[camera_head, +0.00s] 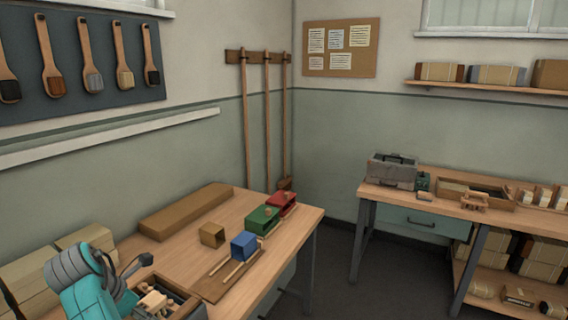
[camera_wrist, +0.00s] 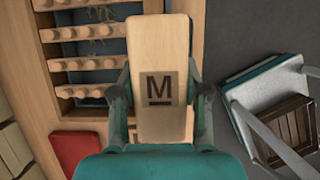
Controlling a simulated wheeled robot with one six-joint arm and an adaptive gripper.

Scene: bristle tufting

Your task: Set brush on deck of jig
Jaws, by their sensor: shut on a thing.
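My gripper (camera_wrist: 160,98) is shut on a pale wooden brush block (camera_wrist: 160,40) in the wrist view, with one teal finger along each long side. The block's upward face carries a dark "M" with a bar below it. Its underside and any bristles are hidden. In the head view my teal arm is at the lower left, and I cannot make out the brush there. A small wooden fixture (camera_head: 473,201) stands on the right-hand bench in the head view. I cannot tell whether it is the jig.
A wooden rack with rows of pegs (camera_wrist: 85,64) and a red pad (camera_wrist: 75,146) lie left of the block. Dark floor and a grey frame with a wooden crate (camera_wrist: 292,128) are right. Blue (camera_head: 244,246), green and red boxes stand on the left bench.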

